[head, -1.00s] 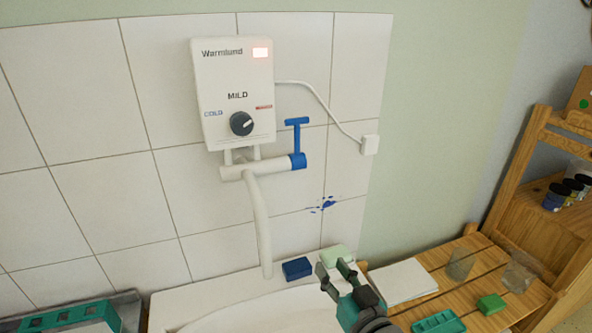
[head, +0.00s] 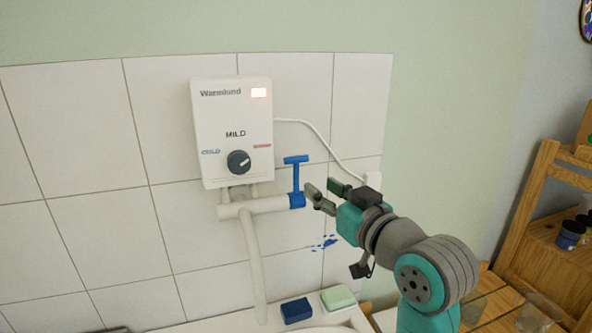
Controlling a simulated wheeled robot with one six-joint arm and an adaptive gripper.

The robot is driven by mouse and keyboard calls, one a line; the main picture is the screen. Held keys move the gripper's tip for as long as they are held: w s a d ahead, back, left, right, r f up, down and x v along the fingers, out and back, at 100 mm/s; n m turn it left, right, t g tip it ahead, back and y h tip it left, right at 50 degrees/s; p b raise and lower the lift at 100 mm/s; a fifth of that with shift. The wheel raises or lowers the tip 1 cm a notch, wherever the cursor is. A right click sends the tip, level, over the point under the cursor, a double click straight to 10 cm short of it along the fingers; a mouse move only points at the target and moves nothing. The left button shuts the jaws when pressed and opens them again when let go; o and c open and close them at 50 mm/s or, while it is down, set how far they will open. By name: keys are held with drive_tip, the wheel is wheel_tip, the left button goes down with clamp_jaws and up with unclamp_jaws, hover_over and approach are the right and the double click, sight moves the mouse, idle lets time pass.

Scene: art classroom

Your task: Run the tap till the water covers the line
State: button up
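The tap has a blue T-shaped handle (head: 296,176), upright at the right end of the white tap body (head: 262,206). A long white spout (head: 253,265) hangs down from it, and I see no water at it. My gripper (head: 319,186) is open and empty, its two fingers apart and pointing left, just right of the handle in the picture. I cannot tell how far in front of the handle it is. Only a sliver of the white basin (head: 322,330) shows at the bottom edge; the line and any water are out of view.
A white water heater (head: 230,125) with a dial and a lit red-white display is above the tap. A dark blue block (head: 297,310) and a pale green block (head: 338,297) lie on the basin's back ledge. A wooden shelf (head: 545,210) stands at the right.

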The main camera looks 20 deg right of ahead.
sight(298, 171)
drive_tip(key=w, duration=0.3)
drive_tip(key=w+a, duration=0.1)
drive_tip(key=w, duration=0.3)
drive_tip(key=w+a, duration=0.1)
drive_tip(key=w, duration=0.2)
drive_tip(key=shift+w, duration=0.2)
clamp_jaws()
